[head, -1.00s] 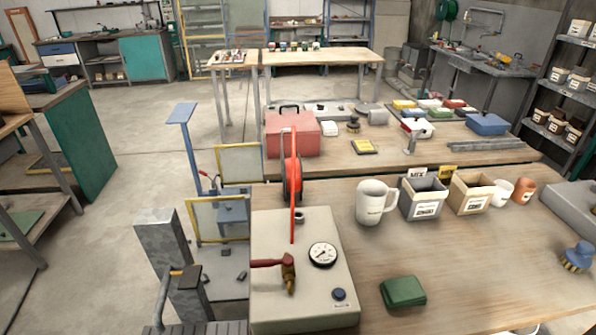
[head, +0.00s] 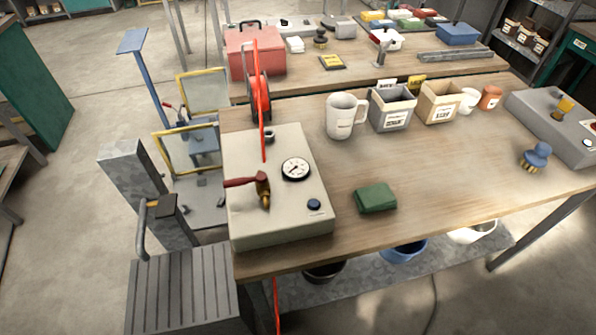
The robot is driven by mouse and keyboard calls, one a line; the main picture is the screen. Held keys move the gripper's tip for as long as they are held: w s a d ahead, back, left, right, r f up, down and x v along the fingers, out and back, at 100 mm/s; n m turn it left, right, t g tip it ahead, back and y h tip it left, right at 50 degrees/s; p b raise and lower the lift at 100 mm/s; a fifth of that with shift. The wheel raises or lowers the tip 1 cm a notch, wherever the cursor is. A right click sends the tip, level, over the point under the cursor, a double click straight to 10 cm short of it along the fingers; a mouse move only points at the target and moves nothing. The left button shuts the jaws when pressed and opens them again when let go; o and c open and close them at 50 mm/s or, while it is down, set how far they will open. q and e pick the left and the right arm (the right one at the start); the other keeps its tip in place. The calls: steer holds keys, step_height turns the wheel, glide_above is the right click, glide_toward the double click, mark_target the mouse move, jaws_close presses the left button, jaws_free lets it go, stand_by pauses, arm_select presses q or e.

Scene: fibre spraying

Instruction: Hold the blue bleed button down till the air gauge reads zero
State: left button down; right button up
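The blue bleed button (head: 314,204) sits on the front right corner of a pale grey box (head: 290,225) at the left end of the wooden bench. The round white air gauge (head: 295,168) is on the box top, behind the button. Its needle is too small to read. A red-handled brass valve (head: 262,186) stands on the box, left of the gauge. Nothing touches the button. Neither of my grippers is in view.
A green cloth (head: 375,198) lies right of the box. A white mug (head: 345,115), grey bin (head: 392,108) and cardboard bin (head: 439,102) stand behind it. A red hose (head: 262,100) rises behind the box. The bench's front middle is clear.

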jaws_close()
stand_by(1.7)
